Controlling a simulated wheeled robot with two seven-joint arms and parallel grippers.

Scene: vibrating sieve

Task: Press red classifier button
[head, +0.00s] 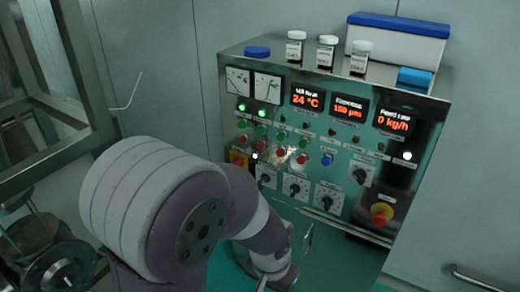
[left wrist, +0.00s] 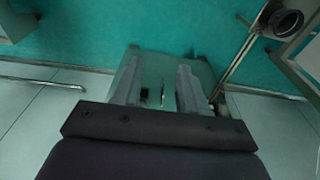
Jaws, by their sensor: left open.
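The control panel (head: 330,125) stands in the middle of the head view. It carries a row of small red buttons (head: 302,158) below green ones (head: 261,130), with a blue button (head: 326,160) at the row's right end. The labels are too small to read, so I cannot tell which red button is the classifier's. My left arm covers the panel's lower left. My left gripper (head: 285,263) is low in front of the cabinet, below the buttons and partly hidden by its own arm. In the left wrist view, my left gripper (left wrist: 157,72) is open, its fingers apart. My right gripper is not visible.
A red emergency stop (head: 380,214) on yellow sits at the panel's lower right. Several jars (head: 326,50), a blue lid (head: 257,52) and a white box with a blue lid (head: 396,45) stand on top. A metal frame (head: 75,75) is at left.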

